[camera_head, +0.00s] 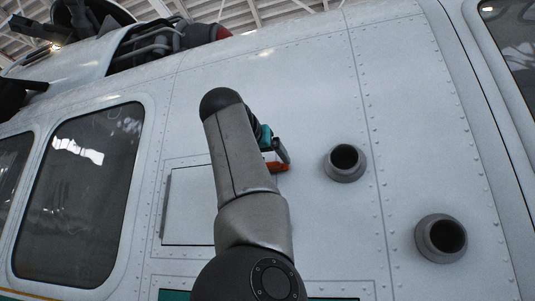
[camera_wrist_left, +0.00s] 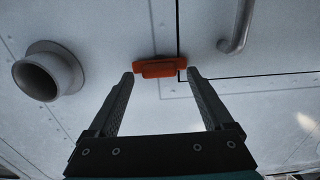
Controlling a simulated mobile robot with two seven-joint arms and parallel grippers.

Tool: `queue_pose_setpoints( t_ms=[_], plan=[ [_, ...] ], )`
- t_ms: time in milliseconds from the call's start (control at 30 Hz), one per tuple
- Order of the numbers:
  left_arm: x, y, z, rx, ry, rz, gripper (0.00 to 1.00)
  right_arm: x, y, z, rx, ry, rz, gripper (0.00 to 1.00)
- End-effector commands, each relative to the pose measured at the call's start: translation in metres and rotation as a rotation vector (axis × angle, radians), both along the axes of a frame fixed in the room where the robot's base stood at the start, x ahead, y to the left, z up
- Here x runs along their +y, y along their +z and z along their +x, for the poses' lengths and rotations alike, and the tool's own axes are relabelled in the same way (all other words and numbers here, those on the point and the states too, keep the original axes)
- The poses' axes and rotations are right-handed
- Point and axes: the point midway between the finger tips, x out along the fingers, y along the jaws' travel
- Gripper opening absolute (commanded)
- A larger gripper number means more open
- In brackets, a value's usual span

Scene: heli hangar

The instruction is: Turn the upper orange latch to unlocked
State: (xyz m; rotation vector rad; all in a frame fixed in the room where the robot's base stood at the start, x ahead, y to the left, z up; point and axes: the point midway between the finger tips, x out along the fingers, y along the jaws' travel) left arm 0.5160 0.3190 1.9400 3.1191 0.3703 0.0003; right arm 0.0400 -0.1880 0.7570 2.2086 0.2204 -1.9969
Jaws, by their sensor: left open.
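The orange latch (camera_wrist_left: 159,67) sits on the white helicopter panel in the left wrist view, lying crosswise in the picture. My left gripper (camera_wrist_left: 161,74) is open, with one fingertip near each end of the latch; I cannot tell whether either touches it. In the head view a small part of the orange latch (camera_head: 277,166) shows beside my left gripper (camera_head: 280,158). My left arm hides most of the gripper there. My right gripper is in neither view.
Two round grey pipe stubs (camera_head: 345,163) and (camera_head: 441,238) stick out of the fuselage to the right. A rectangular hatch (camera_head: 187,205) and a dark window (camera_head: 80,195) lie to the left. A grey handle (camera_wrist_left: 237,28) is near the latch in the wrist view.

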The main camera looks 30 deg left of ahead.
Motion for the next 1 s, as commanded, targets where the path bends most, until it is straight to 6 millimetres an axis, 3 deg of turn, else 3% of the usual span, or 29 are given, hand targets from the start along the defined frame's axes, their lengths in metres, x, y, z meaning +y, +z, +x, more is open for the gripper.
queue_pose_setpoints(
  t_ms=[267,1000],
  plan=[
    [0.0004,-0.0007,0.0016,0.001,0.0,0.0,0.85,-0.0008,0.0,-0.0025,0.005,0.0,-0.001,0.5],
    [0.0001,0.0,0.0009,0.0,0.0,0.0,0.03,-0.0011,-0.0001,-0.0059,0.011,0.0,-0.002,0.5]
  ],
)
